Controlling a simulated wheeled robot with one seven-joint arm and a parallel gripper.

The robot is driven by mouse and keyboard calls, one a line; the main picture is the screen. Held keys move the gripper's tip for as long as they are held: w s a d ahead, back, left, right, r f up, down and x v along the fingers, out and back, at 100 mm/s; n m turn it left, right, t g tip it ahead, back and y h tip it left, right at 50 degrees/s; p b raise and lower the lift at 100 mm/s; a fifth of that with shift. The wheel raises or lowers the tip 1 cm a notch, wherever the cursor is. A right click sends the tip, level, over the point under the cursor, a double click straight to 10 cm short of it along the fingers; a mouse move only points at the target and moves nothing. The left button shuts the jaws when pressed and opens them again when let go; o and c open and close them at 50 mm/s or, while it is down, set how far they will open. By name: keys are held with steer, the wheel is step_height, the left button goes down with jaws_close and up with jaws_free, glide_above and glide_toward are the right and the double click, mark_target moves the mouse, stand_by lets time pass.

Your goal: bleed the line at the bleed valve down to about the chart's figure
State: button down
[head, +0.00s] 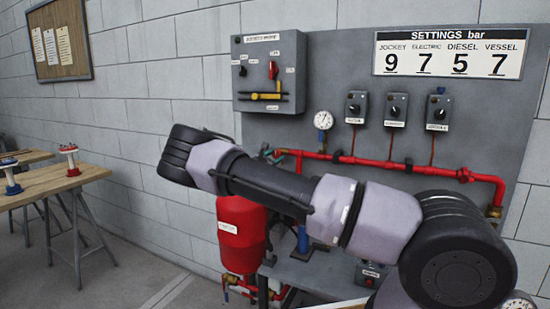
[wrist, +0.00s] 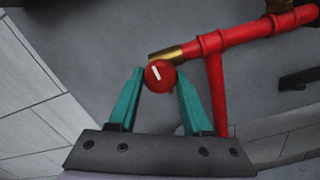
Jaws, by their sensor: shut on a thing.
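In the wrist view my gripper (wrist: 160,78) has its two teal fingers on either side of a small round red knob (wrist: 158,75) with a white mark, and is shut on it. The knob sits at the brass end of a red pipe (wrist: 235,38). I take it for the bleed valve. In the head view my arm hides most of the gripper and the knob. The settings chart (head: 451,53) reads jockey 9, electric 7, diesel 5, vessel 7, in bar. A round white gauge (head: 323,118) stands above the red pipe; its needle is too small to read.
A grey control box (head: 269,72) and several small switch boxes (head: 396,109) are on the panel above the pipe. A red vessel (head: 240,235) stands below my arm. A wooden table (head: 45,183) with red and blue parts is at the left.

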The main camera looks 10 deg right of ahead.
steer(key=shift+m, duration=0.4)
steer(key=shift+c, duration=1.8)
jaws_free()
steer(key=shift+a, duration=0.1)
steer(key=v, duration=1)
steer(key=shift+s+a, duration=0.15)
steer(key=shift+s, duration=0.15)
